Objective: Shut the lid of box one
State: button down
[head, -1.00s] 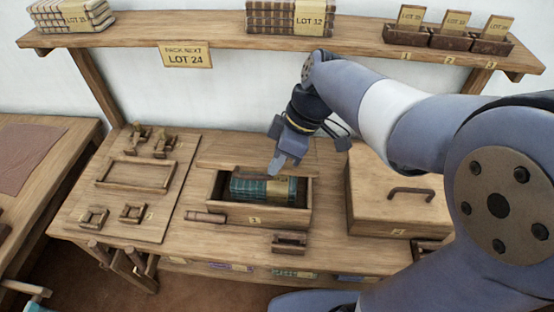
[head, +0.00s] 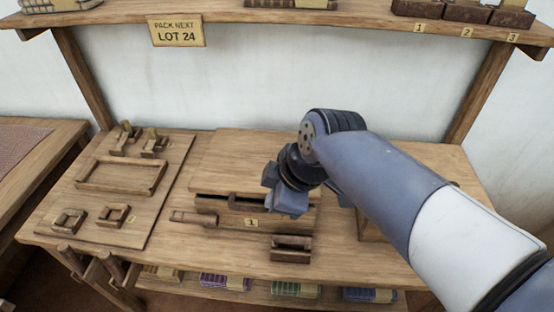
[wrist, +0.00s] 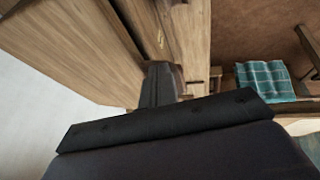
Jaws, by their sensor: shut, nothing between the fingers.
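Box one, marked by a label 1 on its front wall (head: 250,222), stands on the bench top. Its plain wooden lid (head: 235,160) now spans the area over and behind the opening, and the teal bundle inside is hidden. A dark gap shows along the front between lid and wall; I cannot tell how far down the lid sits. My gripper (head: 286,204) is shut and empty, at the right part of the lid's front edge. In the wrist view its fingers (wrist: 160,86) show beside wooden boards; contact is unclear.
Box two (head: 370,226) is mostly behind my arm at the right. A small wooden holder (head: 291,249) stands in front of box one, and a wooden piece (head: 193,218) lies at its left. A board (head: 120,190) with frames is further left. Bundles (head: 298,289) lie on the lower shelf.

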jog(key=f+b, duration=0.1)
jog(key=f, duration=0.1)
jog(key=s+f+b, duration=0.1)
jog(key=shift+f, duration=0.4)
jog(key=shift+d+f+b, duration=0.1)
jog(key=shift+f+b, duration=0.05)
jog(key=shift+b, duration=0.15)
